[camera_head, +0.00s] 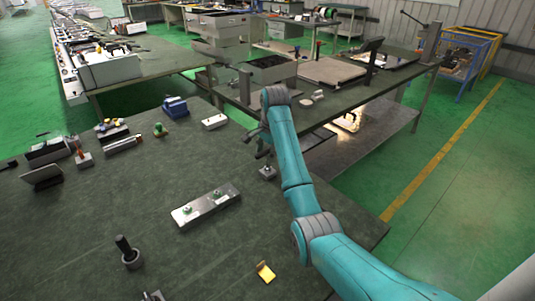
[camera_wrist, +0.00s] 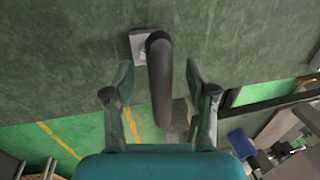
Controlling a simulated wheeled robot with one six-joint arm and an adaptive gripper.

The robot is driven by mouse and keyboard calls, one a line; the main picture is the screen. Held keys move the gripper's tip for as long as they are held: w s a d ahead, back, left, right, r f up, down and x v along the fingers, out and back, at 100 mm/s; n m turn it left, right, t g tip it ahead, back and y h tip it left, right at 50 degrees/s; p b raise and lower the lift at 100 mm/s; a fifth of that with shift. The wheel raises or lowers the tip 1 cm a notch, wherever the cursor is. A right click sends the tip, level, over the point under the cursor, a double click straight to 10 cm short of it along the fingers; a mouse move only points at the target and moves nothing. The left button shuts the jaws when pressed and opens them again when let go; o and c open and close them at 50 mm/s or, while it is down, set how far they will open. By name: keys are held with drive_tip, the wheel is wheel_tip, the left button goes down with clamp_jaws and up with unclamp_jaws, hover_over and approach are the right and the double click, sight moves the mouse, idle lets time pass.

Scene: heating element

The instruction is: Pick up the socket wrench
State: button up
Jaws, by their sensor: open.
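In the wrist view a dark grey cylindrical tool (camera_wrist: 161,85), apparently the socket wrench, shows between the fingers of my gripper (camera_wrist: 158,66). Its rounded end is close to a small light square block (camera_wrist: 140,45) on the table. A gap shows on each side of the tool, so the fingers are open and not touching it. How deep it sits between them I cannot tell. In the head view my gripper (camera_head: 258,140) is over the right part of the dark green table, above the small grey block (camera_head: 267,172). My arm partly hides this spot.
Small tools stand at the back left. A second workbench (camera_head: 330,100) is beyond.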

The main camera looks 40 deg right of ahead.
drive_tip(key=shift+f, duration=0.1)
clamp_jaws()
